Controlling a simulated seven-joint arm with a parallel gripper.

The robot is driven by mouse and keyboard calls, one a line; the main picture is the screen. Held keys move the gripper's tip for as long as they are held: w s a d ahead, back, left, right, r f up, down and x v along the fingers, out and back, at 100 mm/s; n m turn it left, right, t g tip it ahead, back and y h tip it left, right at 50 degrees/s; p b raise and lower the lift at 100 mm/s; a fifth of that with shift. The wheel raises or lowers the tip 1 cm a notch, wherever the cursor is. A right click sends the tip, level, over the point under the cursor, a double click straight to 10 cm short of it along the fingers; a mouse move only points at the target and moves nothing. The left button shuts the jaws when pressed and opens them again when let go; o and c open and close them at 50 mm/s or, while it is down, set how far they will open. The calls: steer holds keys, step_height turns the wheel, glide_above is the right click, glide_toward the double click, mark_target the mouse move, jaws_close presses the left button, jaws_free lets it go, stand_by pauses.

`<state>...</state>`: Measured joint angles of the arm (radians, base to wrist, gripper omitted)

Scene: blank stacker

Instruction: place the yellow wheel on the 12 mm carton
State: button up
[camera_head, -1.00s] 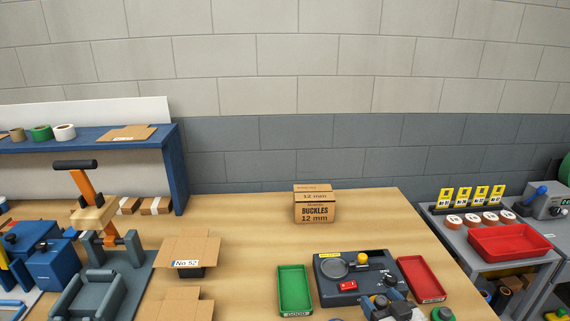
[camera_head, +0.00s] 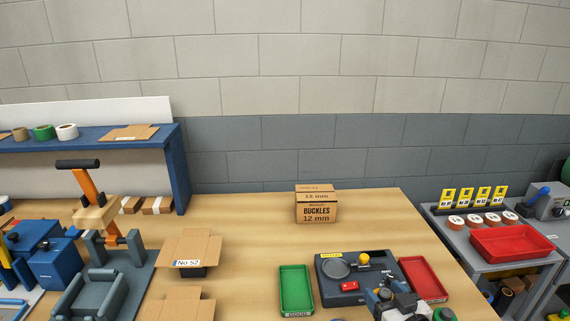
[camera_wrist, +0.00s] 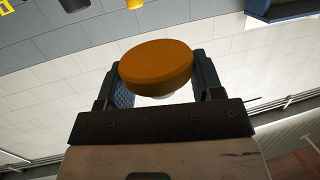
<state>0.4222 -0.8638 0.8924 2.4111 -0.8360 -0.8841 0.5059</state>
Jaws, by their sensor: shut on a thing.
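The 12 mm carton (camera_head: 316,213) is a closed brown box printed "BUCKLES 12 mm", standing upright on the wooden bench near its back edge. In the wrist view the yellow wheel (camera_wrist: 157,66) is a thick amber disc. My gripper (camera_wrist: 163,82) is shut on it, with one finger on each side. The wheel hides part of the fingertips. The carton is not seen in the wrist view. In the head view part of my arm (camera_head: 404,308) shows at the bottom, right of centre, nearer than the carton; the held wheel cannot be made out clearly there.
A dark device (camera_head: 340,292) with a round plate and knob stands between a green tray (camera_head: 296,311) and a red tray (camera_head: 441,295). An open carton marked No 52 (camera_head: 190,245) stands to the left. The bench around the 12 mm carton is clear.

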steer(key=shift+w, duration=0.1)
steer(key=shift+w+d+r, duration=0.1)
steer(key=shift+w+r, duration=0.35)
steer(key=shift+w, duration=0.35)
steer(key=w+r+n+y, duration=0.1)
steer(key=w+r, duration=0.3)
steer(key=w, duration=0.7)
steer(key=w+r+n+y, duration=0.1)
steer(key=w+r+y, duration=0.15)
steer(key=w, duration=0.75)
steer(key=w+a+f+n+g+y, duration=0.2)
steer(key=w+a, duration=0.5)
steer(key=w, duration=0.1)
steer(key=shift+a, duration=0.3)
steer(key=shift+w, duration=0.15)
glide_above(315, 192)
steer(key=shift+w+f, duration=0.15)
steer(key=shift+f, duration=0.65)
